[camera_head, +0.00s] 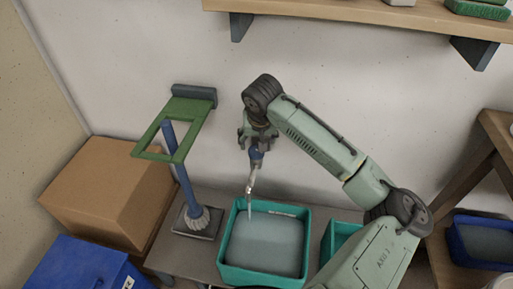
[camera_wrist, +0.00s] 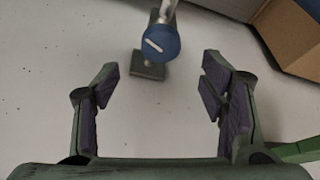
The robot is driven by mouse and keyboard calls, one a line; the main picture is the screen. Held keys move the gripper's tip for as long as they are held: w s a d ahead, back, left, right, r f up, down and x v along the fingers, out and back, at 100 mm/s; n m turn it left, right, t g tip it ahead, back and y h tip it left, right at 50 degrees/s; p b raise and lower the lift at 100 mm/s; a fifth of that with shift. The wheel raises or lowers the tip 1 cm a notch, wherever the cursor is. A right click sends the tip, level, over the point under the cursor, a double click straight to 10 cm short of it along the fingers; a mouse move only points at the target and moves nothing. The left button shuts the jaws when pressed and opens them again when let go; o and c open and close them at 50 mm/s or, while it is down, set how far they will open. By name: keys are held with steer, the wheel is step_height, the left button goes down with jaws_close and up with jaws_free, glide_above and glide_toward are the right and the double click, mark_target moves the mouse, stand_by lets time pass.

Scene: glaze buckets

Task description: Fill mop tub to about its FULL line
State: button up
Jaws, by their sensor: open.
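A teal tub (camera_head: 225,262) stands under the tap, holding grey-blue liquid to a little below its rim. I take it for the mop tub; the small marking on its far wall is unreadable. A metal tap (camera_head: 252,180) hangs over it, and a thin pale stream seems to fall from the spout into the liquid. The tap's blue knob (camera_wrist: 160,43) with a white bar shows in the wrist view. My gripper (camera_wrist: 159,68) is open, its fingers apart on either side of the knob's line and not touching it. In the head view my gripper (camera_head: 257,138) is just above the tap.
A second teal tub (camera_head: 342,232) stands to the right, partly hidden by my arm. A blue bin (camera_head: 459,244) with liquid is far right. A blue-handled brush (camera_head: 180,165) stands in a green bracket (camera_head: 184,108) on the left. A cardboard box (camera_head: 95,190) and blue box (camera_head: 75,268) are left.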

mark_target(256, 150)
steer(key=p+x, duration=0.1)
steer(key=x, duration=0.7)
steer(key=shift+a, duration=0.1)
steer(key=c, duration=1.1)
steer(key=shift+n, duration=0.3)
steer(key=shift+c, duration=0.3)
steer(key=shift+w+n+g+y, duration=0.15)
steer(key=shift+n+y, duration=0.4)
steer(key=shift+n, duration=0.7)
steer(key=shift+s+n+g+y, duration=0.15)
steer(key=shift+n+y, duration=0.4)
steer(key=shift+n, duration=0.7)
steer(key=shift+o, duration=0.2)
steer(key=shift+w, duration=0.1)
